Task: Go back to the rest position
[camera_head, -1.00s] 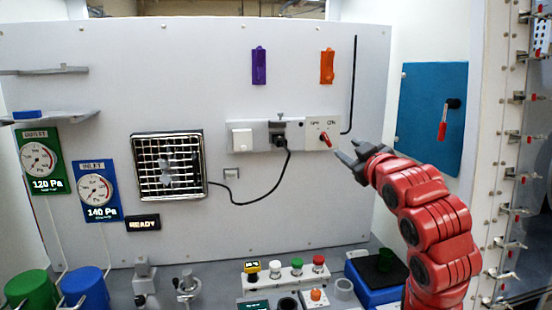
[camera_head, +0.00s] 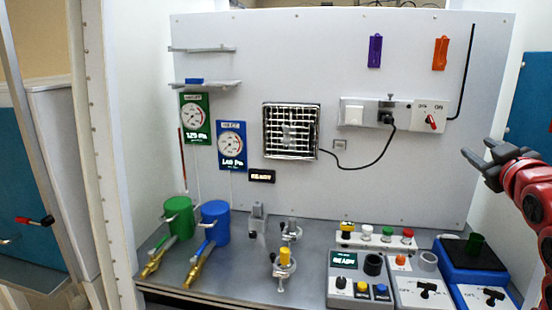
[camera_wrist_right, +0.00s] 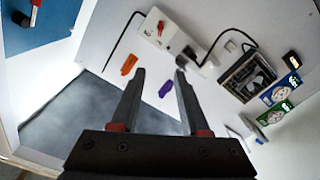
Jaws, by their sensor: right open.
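My right gripper (camera_head: 482,160) is at the right side of the head view, on its red arm, in front of the white back panel and to the right of the red switch knob (camera_head: 431,121). In the right wrist view its two dark fingers (camera_wrist_right: 160,75) are apart with nothing between them. The socket strip with the knob also shows in the right wrist view (camera_wrist_right: 168,35), beyond the fingertips. The gripper touches nothing that I can see. My left gripper is in neither view.
A bench along the panel's foot holds green (camera_head: 178,217) and blue (camera_head: 214,222) canisters, brass valves (camera_head: 195,262), clamp stands, a READY box (camera_head: 345,262) and a blue box (camera_head: 470,255). A black cable (camera_head: 368,165) hangs from the socket to the vent grille (camera_head: 291,131). Side walls stand left and right.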

